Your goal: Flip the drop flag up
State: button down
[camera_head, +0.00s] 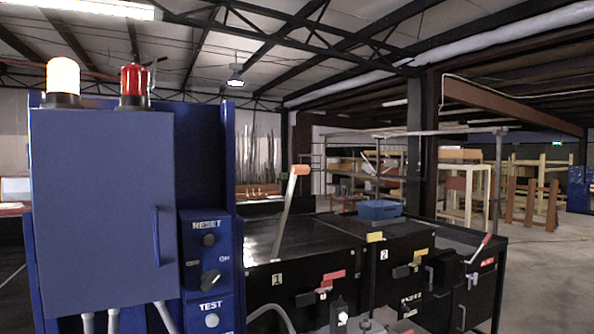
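No part is labelled as the drop flag, and I cannot tell which one it is. A thin metal arm with an orange tip (299,170) stands up, leaning slightly right, beside the dark conveyor top. A red handle (333,275) sits low on the front near plate 1. A lever with a red grip (487,241) slants up at the right end. My gripper is not in view.
A blue cabinet (100,210) fills the left, with a lit lamp (63,78) and a red lamp (134,82) on top. Its RESET and TEST panel (207,265) faces front. A blue box (379,209) sits on the machine top. Open floor (560,270) lies right.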

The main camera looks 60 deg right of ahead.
aim_at(296, 170)
jog(key=z, duration=1.7)
jog(key=i+l, duration=0.45)
jog(key=i+l+u, duration=0.1)
jog(key=i+l, duration=0.3)
jog(key=l, duration=0.2)
jog(key=i+l, duration=0.4)
jog(key=l, duration=0.2)
jog(key=i+l, duration=0.45)
jog(key=l+u, duration=0.05)
jog(key=l, duration=0.05)
